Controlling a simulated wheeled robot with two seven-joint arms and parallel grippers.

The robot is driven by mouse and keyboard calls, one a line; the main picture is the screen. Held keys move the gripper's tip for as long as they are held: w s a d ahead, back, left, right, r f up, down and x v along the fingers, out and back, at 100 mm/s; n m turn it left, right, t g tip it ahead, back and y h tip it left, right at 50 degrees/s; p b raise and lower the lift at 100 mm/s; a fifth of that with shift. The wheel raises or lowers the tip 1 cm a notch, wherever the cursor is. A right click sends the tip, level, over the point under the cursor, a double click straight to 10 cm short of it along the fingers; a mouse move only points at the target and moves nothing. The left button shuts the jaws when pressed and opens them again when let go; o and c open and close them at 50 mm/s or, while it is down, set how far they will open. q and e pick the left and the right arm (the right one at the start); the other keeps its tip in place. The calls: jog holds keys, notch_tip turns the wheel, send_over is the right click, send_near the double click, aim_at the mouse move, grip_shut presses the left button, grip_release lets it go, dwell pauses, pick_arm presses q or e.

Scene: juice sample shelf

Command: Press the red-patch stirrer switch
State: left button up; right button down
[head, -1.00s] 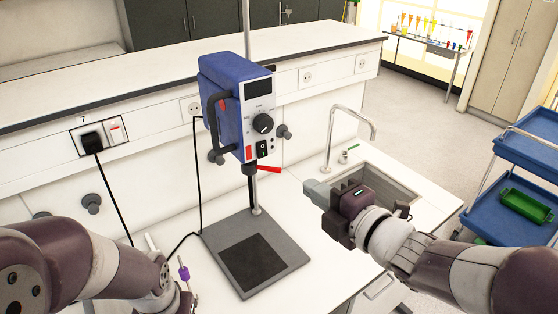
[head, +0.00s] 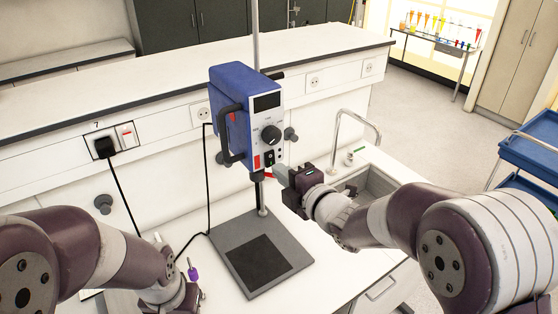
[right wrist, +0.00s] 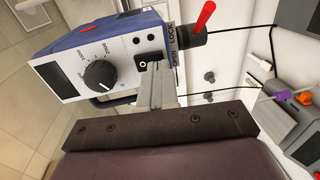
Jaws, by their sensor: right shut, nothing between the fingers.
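The blue stirrer (head: 238,100) hangs on its stand, its panel carrying a dark knob (head: 271,135). Low on the panel sits the black rocker switch (head: 269,157), with the red patch (head: 257,161) just left of it. My right gripper (head: 281,174) is shut and empty, its tips just below and right of the switch. In the right wrist view the shut fingertips (right wrist: 157,70) overlap the edge of the switch (right wrist: 141,62); I cannot tell whether they touch. The patch is hidden there. My left gripper (head: 180,280) is low at the left; its jaws are unclear.
A red lever (right wrist: 203,17) sticks out from the chuck below the panel. The stand's grey base (head: 226,236) is on the white bench. A black cable (head: 209,180) hangs at the left. A sink (head: 374,188) lies behind my right arm.

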pick_arm(q)
jog(key=shift+r, duration=0.5)
pick_arm(e)
jog(key=shift+w+a+f, duration=0.15)
jog(key=shift+w+a, duration=0.2)
jog(key=shift+w, duration=0.3)
